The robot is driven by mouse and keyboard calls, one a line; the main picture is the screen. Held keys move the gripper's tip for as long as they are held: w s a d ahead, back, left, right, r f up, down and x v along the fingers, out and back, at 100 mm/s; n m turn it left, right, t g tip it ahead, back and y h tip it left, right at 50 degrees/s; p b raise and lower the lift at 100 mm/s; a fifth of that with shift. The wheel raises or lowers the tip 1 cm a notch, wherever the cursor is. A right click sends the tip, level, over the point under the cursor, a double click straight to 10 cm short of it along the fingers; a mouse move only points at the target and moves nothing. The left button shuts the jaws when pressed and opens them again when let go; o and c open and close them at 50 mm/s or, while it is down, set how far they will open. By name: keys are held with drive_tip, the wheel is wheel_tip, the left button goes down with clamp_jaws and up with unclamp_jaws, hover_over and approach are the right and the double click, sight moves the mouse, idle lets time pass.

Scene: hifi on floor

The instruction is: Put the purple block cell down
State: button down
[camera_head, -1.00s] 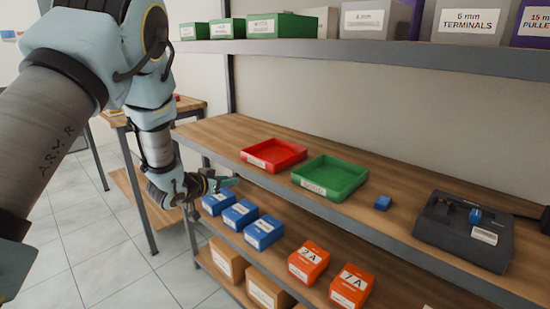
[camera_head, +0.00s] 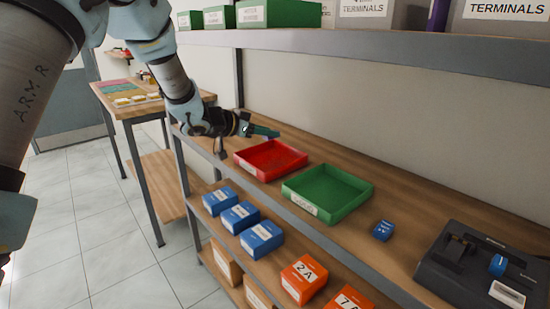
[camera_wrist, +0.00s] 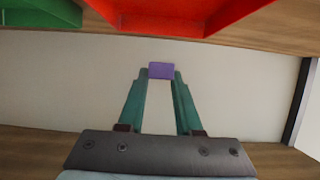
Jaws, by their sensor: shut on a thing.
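The purple block cell (camera_wrist: 161,71) shows in the wrist view between the tips of my gripper (camera_wrist: 160,82), which is shut on it. In the head view my gripper (camera_head: 268,132) is above the left part of the wooden shelf, just behind and above the red tray (camera_head: 270,160). The block is hard to make out in the head view. The red tray also shows in the wrist view (camera_wrist: 210,20) at the top, apart from the block.
Labelled boxes stand on the shelf below and on the one above. Bare wood lies behind the trays.

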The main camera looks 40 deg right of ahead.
sight(266, 165)
wheel_tip(266, 165, down, 8)
drive_tip(key=shift+f+p, duration=0.1)
drive_tip(key=shift+p, duration=0.6)
drive_tip(key=c, duration=0.6)
unclamp_jaws()
drive_tip(key=shift+a, duration=0.15)
drive_tip(key=b+v, duration=0.2)
drive_tip(key=v, duration=0.9)
drive_tip(key=shift+a+r+b, duration=0.25)
drive_tip(key=shift+a+b, duration=0.1)
